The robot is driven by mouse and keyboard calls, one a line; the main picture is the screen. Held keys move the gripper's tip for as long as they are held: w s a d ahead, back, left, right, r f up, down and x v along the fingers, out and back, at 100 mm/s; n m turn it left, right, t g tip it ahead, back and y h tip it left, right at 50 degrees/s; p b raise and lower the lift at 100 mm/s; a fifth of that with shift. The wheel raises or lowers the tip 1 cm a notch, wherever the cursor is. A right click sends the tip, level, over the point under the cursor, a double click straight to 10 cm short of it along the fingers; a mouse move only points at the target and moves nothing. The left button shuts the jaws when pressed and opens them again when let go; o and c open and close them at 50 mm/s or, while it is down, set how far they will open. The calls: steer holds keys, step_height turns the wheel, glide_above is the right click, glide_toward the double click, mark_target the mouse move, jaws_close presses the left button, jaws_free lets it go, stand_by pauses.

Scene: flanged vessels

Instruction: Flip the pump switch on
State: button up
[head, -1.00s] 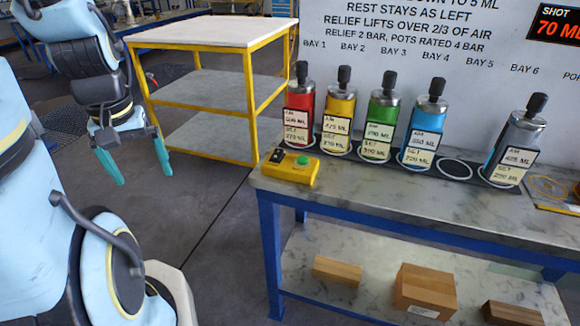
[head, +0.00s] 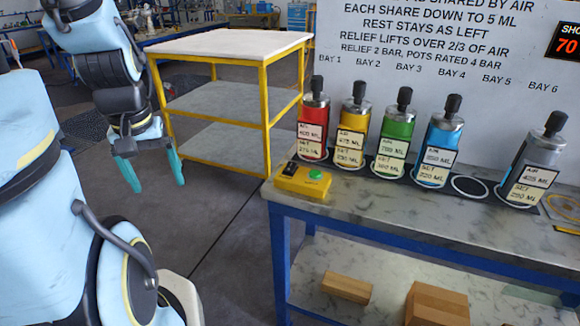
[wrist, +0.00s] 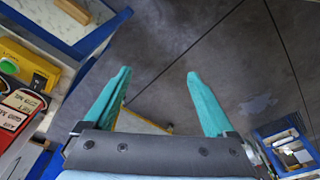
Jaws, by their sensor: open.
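The yellow pump box (head: 303,180) sits at the near left corner of the workbench. It has a green button (head: 316,174) on its right part and a black switch (head: 291,168) on its left part. The box also shows at the left edge of the wrist view (wrist: 28,64), partly cut off. My gripper (head: 150,174) hangs with teal fingers apart, empty, over the floor to the left of the bench. In the wrist view my fingers point over bare floor, away from the box. The switch's position is too small to tell.
A yellow-framed table (head: 225,42) stands behind. Boxes lie on the bench's lower shelf. Floor left of the bench is clear.

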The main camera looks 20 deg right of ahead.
jaws_close()
stand_by(0.5)
stand_by(0.9)
